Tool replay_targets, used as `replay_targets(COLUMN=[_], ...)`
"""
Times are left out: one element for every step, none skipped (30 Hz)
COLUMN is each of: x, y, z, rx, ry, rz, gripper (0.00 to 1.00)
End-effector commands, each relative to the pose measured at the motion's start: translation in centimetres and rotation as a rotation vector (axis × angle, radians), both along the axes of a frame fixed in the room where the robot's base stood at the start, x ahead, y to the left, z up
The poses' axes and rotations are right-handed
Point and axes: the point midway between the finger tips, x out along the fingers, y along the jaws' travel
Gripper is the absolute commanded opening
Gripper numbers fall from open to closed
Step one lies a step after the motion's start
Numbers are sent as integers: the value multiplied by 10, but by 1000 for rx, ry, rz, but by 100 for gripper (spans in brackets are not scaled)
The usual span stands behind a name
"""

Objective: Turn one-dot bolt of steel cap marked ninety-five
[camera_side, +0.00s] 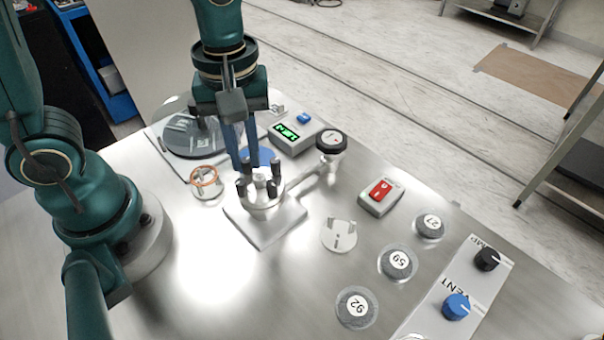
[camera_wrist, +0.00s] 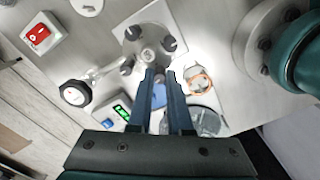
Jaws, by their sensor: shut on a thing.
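The steel cap (camera_side: 262,203) sits on a steel chamber with a square base plate. Several dark upright bolts (camera_side: 272,188) stand around its rim. In the wrist view the cap (camera_wrist: 149,53) shows with bolts at its edge, one being the upper left bolt (camera_wrist: 132,33). No number or dot marks can be read on the cap or bolts. My gripper (camera_side: 240,172) points down at the cap's far side, its blue fingers shut on one bolt there. In the wrist view my gripper (camera_wrist: 160,74) hides most of that bolt.
A gauge (camera_side: 331,141) sits on a side pipe. A box with a green display (camera_side: 287,130), a red switch box (camera_side: 381,196), an orange ring (camera_side: 205,176) and a glass dome (camera_side: 187,136) stand around. Numbered discs (camera_side: 357,308) and a knob panel (camera_side: 461,290) lie nearer.

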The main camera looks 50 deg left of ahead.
Motion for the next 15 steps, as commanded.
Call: replay_targets(x=[0,0,0,0,0,0,0,0,0,0,0,0,0,0,0], y=[0,0,0,0,0,0,0,0,0,0,0,0,0,0,0], z=[0,0,0,0,0,0,0,0,0,0,0,0,0,0,0], rx=[1,1,1,1,1,1,1,1,1,1,1,1,1,1,1], ry=[-1,-1,-1,-1,-1,-1,-1,-1,-1,-1,-1,-1,-1,-1,-1], rz=[-32,-52,-77,-94,-112,-133,-148,-161,-179,-189,-200,-211,-218,-225,-233], gripper=[0,0,0,0,0,0,0,0,0,0,0,0,0,0,0])
